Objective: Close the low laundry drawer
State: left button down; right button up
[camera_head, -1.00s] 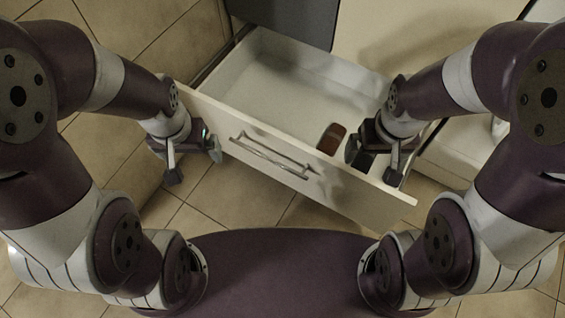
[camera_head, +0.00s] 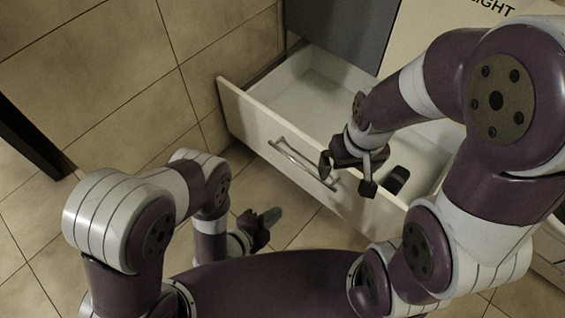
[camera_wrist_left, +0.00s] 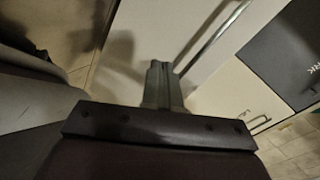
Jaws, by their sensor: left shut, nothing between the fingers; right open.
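The low laundry drawer (camera_head: 233,108) stands pulled out in the head view, with a white interior and a bar handle (camera_head: 296,161) on its pale front. A small dark brown item (camera_head: 396,180) lies inside it. My left gripper (camera_head: 274,215) is shut and empty, low in front of the drawer front and apart from it in the head view. In the left wrist view its closed fingers (camera_wrist_left: 161,72) point toward a pale panel with a bar handle (camera_wrist_left: 214,38). My right gripper (camera_head: 346,183) is open, over the drawer's front edge near the handle; whether it touches is unclear.
A dark grey cabinet panel (camera_head: 340,28) is behind the drawer, with a pale panel bearing lettering (camera_head: 493,8) to its right. A tiled wall (camera_head: 225,45) rises on the left. The tiled floor in front of the drawer's left end is clear.

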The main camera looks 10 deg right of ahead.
pick_arm(q)
notch_tip(320, 180, up, 7)
jog(key=w+m+t+h, duration=0.2)
jog(key=m+t+h, duration=0.1)
jog(key=m+b, duration=0.1)
jog(key=b, duration=0.5)
send_near(318, 151)
jog(key=x, duration=0.6)
jog(key=shift+f, duration=0.1)
jog(key=shift+w+d, duration=0.25)
jog(key=shift+d, duration=0.05)
